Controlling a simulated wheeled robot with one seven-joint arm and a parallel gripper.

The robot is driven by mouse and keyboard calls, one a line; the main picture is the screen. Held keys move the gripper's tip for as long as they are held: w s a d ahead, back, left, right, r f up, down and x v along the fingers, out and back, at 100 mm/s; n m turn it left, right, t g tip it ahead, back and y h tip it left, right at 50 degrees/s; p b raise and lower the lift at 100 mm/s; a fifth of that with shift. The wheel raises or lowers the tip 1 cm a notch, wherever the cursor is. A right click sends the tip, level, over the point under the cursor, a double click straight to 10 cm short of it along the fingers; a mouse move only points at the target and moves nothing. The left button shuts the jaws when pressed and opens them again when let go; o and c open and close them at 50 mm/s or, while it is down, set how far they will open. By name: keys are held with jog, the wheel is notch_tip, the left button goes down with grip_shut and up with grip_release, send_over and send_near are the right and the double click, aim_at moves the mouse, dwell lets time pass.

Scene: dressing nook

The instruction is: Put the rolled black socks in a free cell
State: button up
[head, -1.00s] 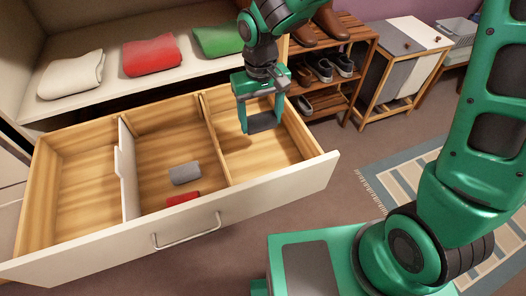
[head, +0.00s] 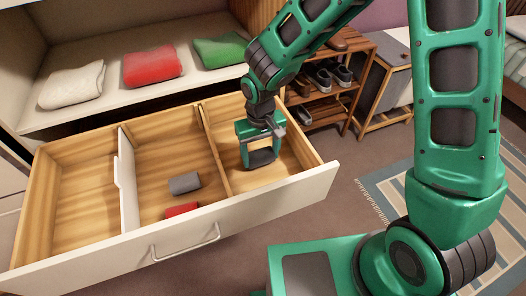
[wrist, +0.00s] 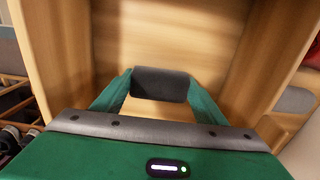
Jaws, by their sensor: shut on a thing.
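My gripper (head: 261,158) is shut on the rolled black socks (wrist: 160,84), which lie across between the two green fingers in the wrist view. In the head view the socks (head: 262,157) show as a dark roll at the fingertips. The gripper is down inside the right cell (head: 225,130) of the open drawer. Whether the socks touch the cell floor I cannot tell. No other item shows in the right cell. The left cell (head: 85,190) is empty. The middle cell (head: 165,150) holds a grey roll (head: 184,183) and a red roll (head: 182,210).
A white divider (head: 127,180) and a wooden divider (head: 215,150) separate the cells. The drawer front (head: 120,258) has a bar handle. Folded white, red (head: 152,66) and green clothes lie on the shelf above. A shoe rack (head: 335,90) stands behind to the right.

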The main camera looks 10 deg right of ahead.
aim_at(261, 153)
jog(key=shift+f, duration=0.1)
jog(key=o, duration=1)
jog(key=shift+o, duration=0.2)
notch_tip(261, 153, up, 12)
